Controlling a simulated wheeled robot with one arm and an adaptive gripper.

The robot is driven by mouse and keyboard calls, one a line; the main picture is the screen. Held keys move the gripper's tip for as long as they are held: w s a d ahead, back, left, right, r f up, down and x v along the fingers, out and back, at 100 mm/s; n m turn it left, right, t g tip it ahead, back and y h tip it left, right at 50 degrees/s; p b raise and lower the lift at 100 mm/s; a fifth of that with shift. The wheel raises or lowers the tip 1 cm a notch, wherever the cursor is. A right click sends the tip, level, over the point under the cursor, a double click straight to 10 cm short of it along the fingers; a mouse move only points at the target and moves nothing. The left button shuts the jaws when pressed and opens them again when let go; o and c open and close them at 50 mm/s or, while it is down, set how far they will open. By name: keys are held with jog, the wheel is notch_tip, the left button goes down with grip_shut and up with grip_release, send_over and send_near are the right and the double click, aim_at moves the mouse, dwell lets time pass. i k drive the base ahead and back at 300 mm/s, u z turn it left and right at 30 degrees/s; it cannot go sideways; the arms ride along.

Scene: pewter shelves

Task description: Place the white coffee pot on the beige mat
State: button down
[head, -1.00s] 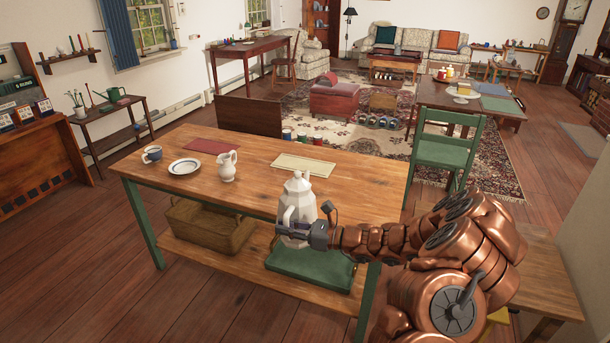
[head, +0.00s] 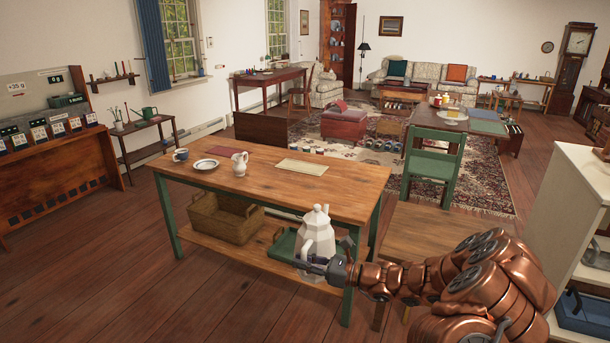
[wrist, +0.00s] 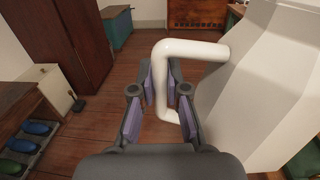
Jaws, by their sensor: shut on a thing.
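The white coffee pot (head: 316,233) is faceted, with a lid knob, and hangs upright in my gripper (head: 318,266) in front of the wooden table's near right edge. In the wrist view the pot's body (wrist: 262,85) fills the right side, and its white handle (wrist: 162,85) passes between the fingers of my gripper (wrist: 162,108). The fingers are shut on the handle.
The wooden table (head: 260,205) also holds a white pitcher (head: 239,163), a plate (head: 206,164), a blue mug (head: 180,155) and a dark red mat (head: 232,151). Its front right top is clear. A basket (head: 222,217) and green tray (head: 285,247) sit below. A green chair (head: 435,166) stands behind right.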

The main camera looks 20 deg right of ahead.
aim_at(302, 166)
jog(key=u, duration=0.7)
jog(key=i, duration=1.25)
jog(key=z, duration=0.6)
